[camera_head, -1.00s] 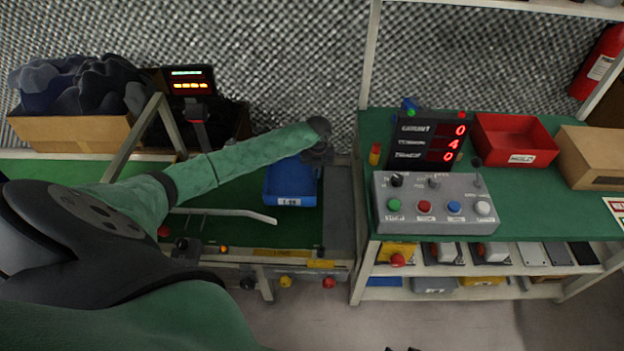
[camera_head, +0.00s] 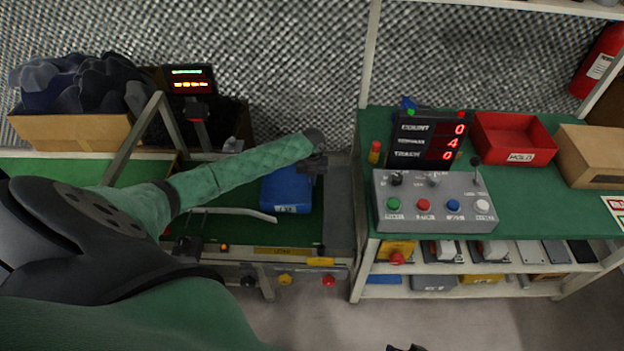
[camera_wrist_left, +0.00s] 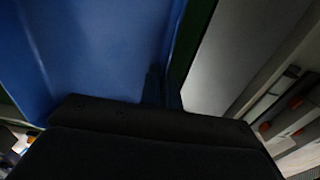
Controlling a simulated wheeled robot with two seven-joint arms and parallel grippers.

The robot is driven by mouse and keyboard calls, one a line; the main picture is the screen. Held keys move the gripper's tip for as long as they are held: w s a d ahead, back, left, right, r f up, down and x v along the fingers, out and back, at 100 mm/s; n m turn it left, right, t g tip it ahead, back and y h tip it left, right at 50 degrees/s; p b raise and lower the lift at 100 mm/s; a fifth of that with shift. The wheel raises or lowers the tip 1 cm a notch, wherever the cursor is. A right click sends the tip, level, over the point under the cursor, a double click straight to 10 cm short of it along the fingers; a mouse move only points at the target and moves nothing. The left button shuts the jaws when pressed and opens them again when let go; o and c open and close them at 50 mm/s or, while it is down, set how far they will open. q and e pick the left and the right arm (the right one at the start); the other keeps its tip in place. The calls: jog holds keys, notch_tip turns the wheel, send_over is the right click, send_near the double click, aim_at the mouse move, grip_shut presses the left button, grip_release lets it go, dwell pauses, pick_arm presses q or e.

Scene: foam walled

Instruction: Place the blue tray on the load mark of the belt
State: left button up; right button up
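The blue tray (camera_head: 285,192) sits over the green belt (camera_head: 240,232), near its right end, slightly turned, its label facing front. My left gripper (camera_head: 314,167) is at the tray's right wall. In the left wrist view the tray (camera_wrist_left: 95,45) fills the upper left, and the dark fingers (camera_wrist_left: 163,88) straddle its wall, closed on it. I cannot tell whether the tray touches the belt. A yellow plate (camera_head: 272,252) with small lettering is on the belt's front rail; no mark on the belt surface is clear. A dark tip, perhaps my right gripper (camera_head: 405,348), barely shows at the bottom edge.
A pale curved guide bar (camera_head: 240,212) lies across the belt, left of the tray. A grey control box (camera_head: 436,203), a counter display (camera_head: 428,140) and a red bin (camera_head: 514,140) stand on the right bench. A box of dark cloth (camera_head: 75,130) is at the left.

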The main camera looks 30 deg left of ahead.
pick_arm(q)
jog(key=o, duration=0.3)
jog(key=shift+o, duration=0.7)
pick_arm(e)
jog(key=shift+f, duration=0.1)
pick_arm(q)
jog(key=shift+r, duration=0.1)
pick_arm(e)
jog(key=shift+w, duration=0.1)
